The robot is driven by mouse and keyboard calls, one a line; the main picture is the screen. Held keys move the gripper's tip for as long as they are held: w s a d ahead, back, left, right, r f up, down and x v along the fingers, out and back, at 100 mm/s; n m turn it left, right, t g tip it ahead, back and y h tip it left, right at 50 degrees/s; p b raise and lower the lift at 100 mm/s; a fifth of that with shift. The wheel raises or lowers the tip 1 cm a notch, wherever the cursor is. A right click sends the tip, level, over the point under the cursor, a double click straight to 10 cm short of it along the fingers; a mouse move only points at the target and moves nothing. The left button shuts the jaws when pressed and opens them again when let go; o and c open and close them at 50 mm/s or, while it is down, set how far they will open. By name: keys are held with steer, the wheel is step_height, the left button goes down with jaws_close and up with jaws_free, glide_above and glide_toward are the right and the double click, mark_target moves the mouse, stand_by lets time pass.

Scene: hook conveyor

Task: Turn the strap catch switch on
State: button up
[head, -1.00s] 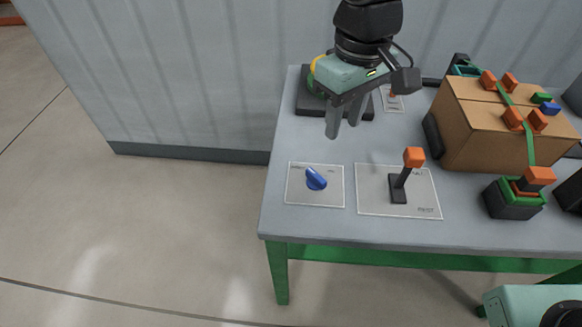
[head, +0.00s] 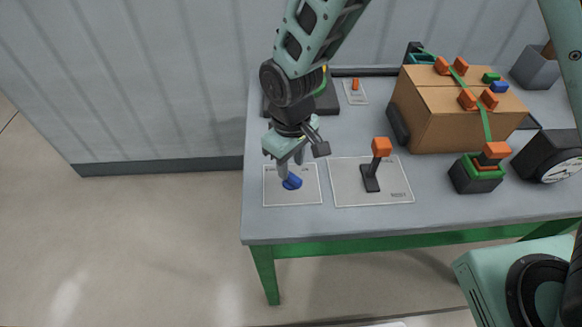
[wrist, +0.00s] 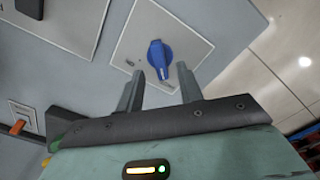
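A blue rotary knob (head: 293,182) sits on a light square plate (head: 308,197) at the left of the table; the plate's label is too small to read, but this knob looks like the switch. My gripper (head: 290,168) is right above the knob, pointing down. In the wrist view the knob (wrist: 160,54) lies just beyond the fingertips, in line with the gap between them. My gripper (wrist: 160,80) is open and empty there, with the knob apart from both fingers. In the head view a finger hides part of the knob.
An orange-topped lever (head: 381,148) stands on a plate just right of the knob. Further right are a strapped cardboard box (head: 440,115), a green-and-black button block (head: 476,178) and a dial gauge (head: 560,165). A small orange switch (head: 355,85) is at the back.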

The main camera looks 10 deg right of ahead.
mark_target(291, 175)
steer(key=shift+f, duration=1.65)
jaws_close()
